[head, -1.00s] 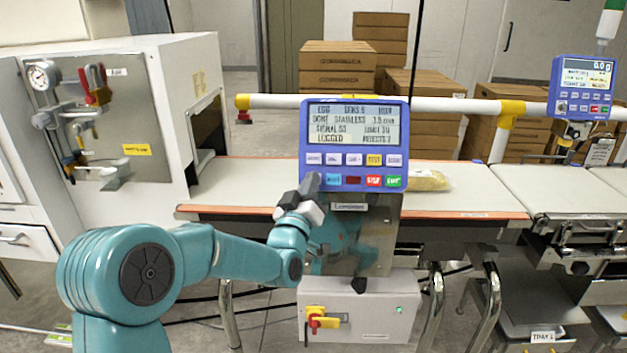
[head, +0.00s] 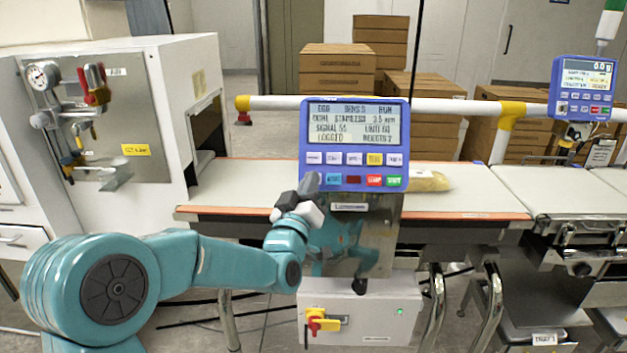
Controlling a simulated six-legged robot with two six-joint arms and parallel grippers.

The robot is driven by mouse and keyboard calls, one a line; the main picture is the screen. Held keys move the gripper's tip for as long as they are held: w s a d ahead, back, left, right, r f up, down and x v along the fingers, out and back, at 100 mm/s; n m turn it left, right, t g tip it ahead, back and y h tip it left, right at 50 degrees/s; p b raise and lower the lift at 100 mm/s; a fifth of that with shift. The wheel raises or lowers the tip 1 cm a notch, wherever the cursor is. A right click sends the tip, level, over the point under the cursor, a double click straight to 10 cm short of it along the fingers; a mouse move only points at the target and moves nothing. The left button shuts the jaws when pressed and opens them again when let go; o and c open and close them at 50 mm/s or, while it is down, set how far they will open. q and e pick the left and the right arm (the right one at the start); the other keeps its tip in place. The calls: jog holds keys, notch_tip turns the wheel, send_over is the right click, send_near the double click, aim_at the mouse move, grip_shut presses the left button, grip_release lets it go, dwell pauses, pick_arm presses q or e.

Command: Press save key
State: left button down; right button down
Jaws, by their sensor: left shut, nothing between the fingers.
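A blue control panel (head: 354,144) faces me at the centre, with a lit text screen (head: 352,126) whose last line reads "LOGGED". Below it are a row of pale keys and a yellow key (head: 374,159), then a row with a blue key (head: 333,178), a dark red one, a red key (head: 374,181) and a green key (head: 394,181). The key lettering is too small to tell which is save. My right gripper is out of view.
A conveyor belt (head: 254,182) runs behind the panel, with a yellowish bag (head: 430,180) on it. A grey box with a red-yellow switch (head: 318,321) sits below. A second blue display (head: 583,86) stands at right, and a white cabinet (head: 184,70) at left.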

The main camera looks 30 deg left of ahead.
pick_arm(q)
jog(key=shift+s+d+r+b, duration=0.15)
jog(key=shift+s+d+r, duration=0.35)
jog(key=shift+s, duration=0.25)
jog(key=shift+s+d+r+b, duration=0.15)
jog(key=shift+s+d+r, duration=0.25)
jog(key=shift+s, duration=0.35)
jog(key=s+d+r, duration=0.1)
jog(key=s+d, duration=0.1)
jog(key=s, duration=0.1)
jog(key=s+d+r, duration=0.1)
jog(key=shift+s+r, duration=0.25)
jog(key=shift+r, duration=0.05)
